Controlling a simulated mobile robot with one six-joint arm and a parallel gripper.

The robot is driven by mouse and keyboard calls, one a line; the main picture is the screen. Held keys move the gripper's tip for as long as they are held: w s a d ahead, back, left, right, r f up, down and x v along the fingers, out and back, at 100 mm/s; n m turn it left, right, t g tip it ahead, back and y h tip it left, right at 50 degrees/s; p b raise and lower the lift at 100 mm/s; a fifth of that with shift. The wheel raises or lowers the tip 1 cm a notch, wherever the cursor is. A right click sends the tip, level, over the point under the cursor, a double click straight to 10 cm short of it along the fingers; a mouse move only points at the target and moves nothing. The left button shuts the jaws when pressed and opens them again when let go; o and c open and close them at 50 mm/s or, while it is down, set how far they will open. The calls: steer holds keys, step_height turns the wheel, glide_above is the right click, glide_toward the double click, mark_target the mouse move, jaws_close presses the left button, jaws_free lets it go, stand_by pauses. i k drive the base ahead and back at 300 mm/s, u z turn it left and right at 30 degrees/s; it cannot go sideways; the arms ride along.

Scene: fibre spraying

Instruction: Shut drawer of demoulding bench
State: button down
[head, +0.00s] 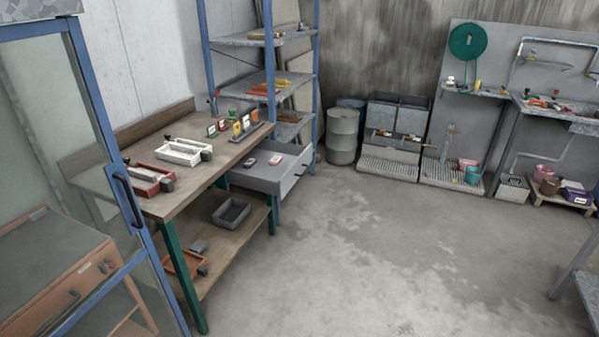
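The demoulding bench (185,192) has a wooden top and green legs and stands at the left against the wall. Its grey drawer (267,184) is pulled out beneath the far end of the top, towards the right. Inside the open drawer lie a dark small item (249,162) and a pinkish-white one (275,159). A dark handle (303,169) shows on the drawer front. My gripper is not in the head view.
A blue-framed glass door (126,188) stands in the left foreground, partly before the bench. A blue shelf rack (279,90) rises behind the drawer. A grey drum (342,135) stands at the back. The concrete floor (390,245) in front of the drawer is clear.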

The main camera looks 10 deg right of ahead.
mark_target(267, 162)
steer(key=z, duration=0.45)
steer(key=k, duration=1.35)
steer(key=z, duration=0.3)
steer(key=i, duration=1.15)
steer(key=u, duration=0.75)
steer(key=i, duration=0.6)
steer(key=u, duration=0.9)
steer(key=i, duration=0.75)
steer(key=u, duration=0.5)
